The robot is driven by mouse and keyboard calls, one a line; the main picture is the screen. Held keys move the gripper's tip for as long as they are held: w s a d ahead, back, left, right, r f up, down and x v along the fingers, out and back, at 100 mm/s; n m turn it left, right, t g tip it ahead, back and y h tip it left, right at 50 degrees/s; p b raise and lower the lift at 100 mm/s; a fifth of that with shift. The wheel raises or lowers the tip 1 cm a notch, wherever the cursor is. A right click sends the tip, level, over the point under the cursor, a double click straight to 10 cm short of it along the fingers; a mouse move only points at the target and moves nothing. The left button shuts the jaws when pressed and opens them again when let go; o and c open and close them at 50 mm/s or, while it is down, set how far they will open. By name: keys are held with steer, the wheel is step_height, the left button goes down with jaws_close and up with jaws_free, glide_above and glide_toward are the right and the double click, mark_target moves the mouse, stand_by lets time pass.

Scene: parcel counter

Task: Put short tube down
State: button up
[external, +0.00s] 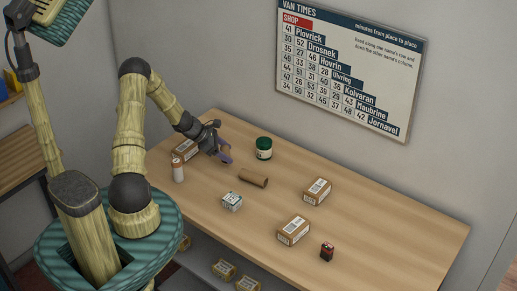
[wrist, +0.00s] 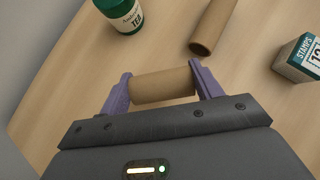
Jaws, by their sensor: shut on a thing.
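My gripper (wrist: 164,90) has purple fingers and is shut on the short tube (wrist: 163,86), a brown cardboard roll lying crosswise between the fingertips in the wrist view. In the external view my gripper (external: 224,153) is over the left part of the wooden counter (external: 385,222). The short tube is hard to make out there. I cannot tell whether it touches the counter or hangs just above it.
A longer cardboard tube (external: 253,177) lies right of my gripper. A green-lidded tea jar (external: 263,149) stands behind, a stamps box (external: 231,201) in front. A white bottle (external: 178,171) and a parcel (external: 186,149) are left.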

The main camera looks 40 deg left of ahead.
steer(key=shift+f, duration=0.1)
steer(key=shift+f+p, duration=0.5)
steer(key=shift+f, duration=1.5)
steer(key=shift+f, duration=0.15)
steer(key=o, duration=1)
